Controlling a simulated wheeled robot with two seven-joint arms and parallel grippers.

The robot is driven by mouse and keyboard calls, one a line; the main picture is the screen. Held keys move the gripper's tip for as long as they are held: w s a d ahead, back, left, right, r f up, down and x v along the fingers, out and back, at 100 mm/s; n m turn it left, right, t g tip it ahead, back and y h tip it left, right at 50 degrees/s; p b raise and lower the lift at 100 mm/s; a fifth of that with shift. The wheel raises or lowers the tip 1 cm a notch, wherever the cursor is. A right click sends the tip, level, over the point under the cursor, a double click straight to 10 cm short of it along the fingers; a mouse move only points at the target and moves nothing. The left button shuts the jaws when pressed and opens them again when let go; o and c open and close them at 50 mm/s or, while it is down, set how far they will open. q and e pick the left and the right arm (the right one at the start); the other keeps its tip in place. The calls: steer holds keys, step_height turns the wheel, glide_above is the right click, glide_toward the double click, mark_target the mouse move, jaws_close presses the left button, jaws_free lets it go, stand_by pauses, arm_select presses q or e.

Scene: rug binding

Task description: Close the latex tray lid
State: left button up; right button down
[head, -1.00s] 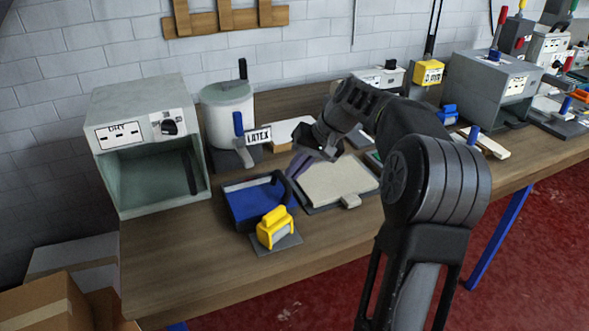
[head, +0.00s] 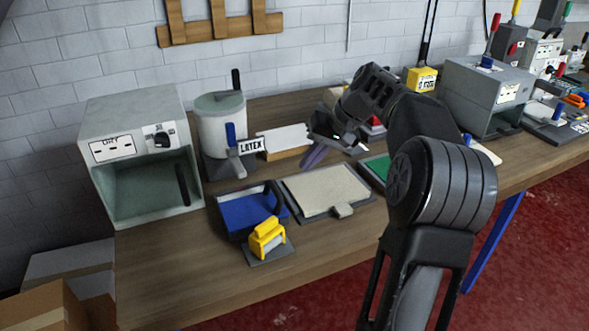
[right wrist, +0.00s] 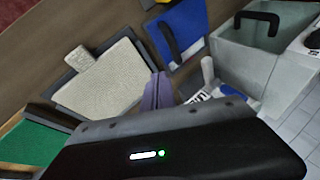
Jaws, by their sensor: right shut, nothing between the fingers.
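A shallow blue tray (head: 243,213) with dark edges lies on the bench. A black curved handle stands at its right side. I cannot tell which part is its lid. The tray and handle also show at the top of the right wrist view (right wrist: 186,30). A white pot (head: 222,125) with a LATEX label and blue lever stands behind it. My right gripper (head: 314,157) is shut and empty, its purple fingers pointing down behind the beige pad, apart from the tray, to its upper right. My left gripper is not in view.
A beige pad on a dark board (head: 325,190) lies right of the tray. A yellow roller block (head: 267,240) stands just in front of the tray. A grey oven box (head: 143,150) with an open front is at left. A green pad (head: 376,168) lies at right.

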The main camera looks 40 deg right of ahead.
steer(key=s+d+r, duration=0.2)
steer(key=s+d, duration=0.1)
steer(key=shift+s+d, duration=0.1)
steer(key=shift+d, duration=0.2)
stand_by(0.4)
